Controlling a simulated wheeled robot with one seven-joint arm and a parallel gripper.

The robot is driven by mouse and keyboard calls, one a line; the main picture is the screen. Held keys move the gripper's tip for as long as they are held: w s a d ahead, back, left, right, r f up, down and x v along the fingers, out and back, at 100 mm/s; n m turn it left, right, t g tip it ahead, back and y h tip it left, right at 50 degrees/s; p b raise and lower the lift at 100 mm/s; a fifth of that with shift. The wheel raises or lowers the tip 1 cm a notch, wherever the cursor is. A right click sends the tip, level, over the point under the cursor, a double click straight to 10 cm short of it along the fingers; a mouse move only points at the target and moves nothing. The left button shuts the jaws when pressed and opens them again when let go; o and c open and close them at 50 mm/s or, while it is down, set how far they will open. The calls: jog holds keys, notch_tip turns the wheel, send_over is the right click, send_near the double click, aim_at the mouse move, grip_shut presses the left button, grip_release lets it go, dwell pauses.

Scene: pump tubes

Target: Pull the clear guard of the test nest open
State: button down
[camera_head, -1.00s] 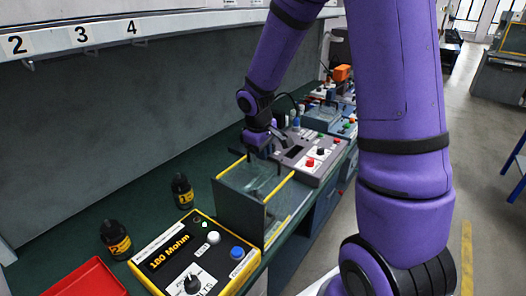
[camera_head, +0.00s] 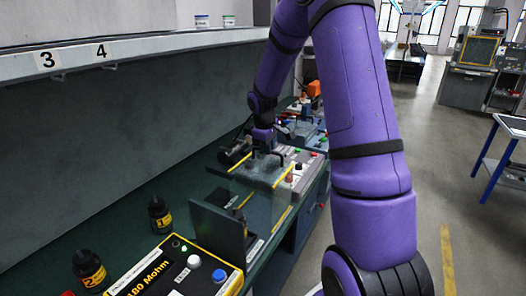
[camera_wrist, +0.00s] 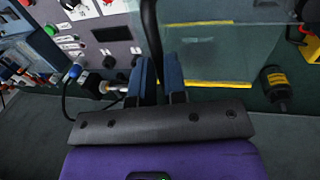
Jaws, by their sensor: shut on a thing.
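The test nest (camera_head: 218,232) is a dark grey box on the green bench, with yellow strips and dark parts showing inside. Its clear guard (camera_head: 262,172) is a see-through panel that stands back over the far end of the nest, so the near part is uncovered. In the wrist view the clear guard (camera_wrist: 225,55) spans the upper right. My gripper (camera_head: 266,150) is at the guard's far part. In the wrist view my gripper (camera_wrist: 160,68) is shut on a black upright handle (camera_wrist: 150,30) between its blue fingers. The handle's lower end is hidden by the fingers.
A yellow-edged meter (camera_head: 175,270) reading 180 Mohm stands in front of the nest. Two black bottles, one (camera_head: 159,214) farther back and one (camera_head: 91,270) nearer, stand at left. A control panel with coloured buttons (camera_head: 300,166) lies behind. The aisle at right is clear.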

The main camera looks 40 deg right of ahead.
jog(key=c, duration=1.2)
grip_release()
jog(key=shift+o, duration=0.2)
notch_tip(320, 180, up, 11)
jog(key=a, duration=0.2)
jog(key=shift+s+f, duration=0.2)
jog(key=shift+s, duration=0.15)
jog(key=s+a+r+m+t, duration=0.2)
jog(key=s+a+r, duration=1)
jog(key=s, duration=0.2)
jog(key=s+a+m+t+y, duration=0.1)
jog(key=s+a, duration=0.2)
jog(key=s, duration=0.5)
jog(key=s+a+m+t+y, duration=0.1)
jog(key=s+a, duration=0.3)
jog(key=s, duration=0.4)
jog(key=shift+s+a, duration=0.15)
jog(key=shift+a, duration=0.15)
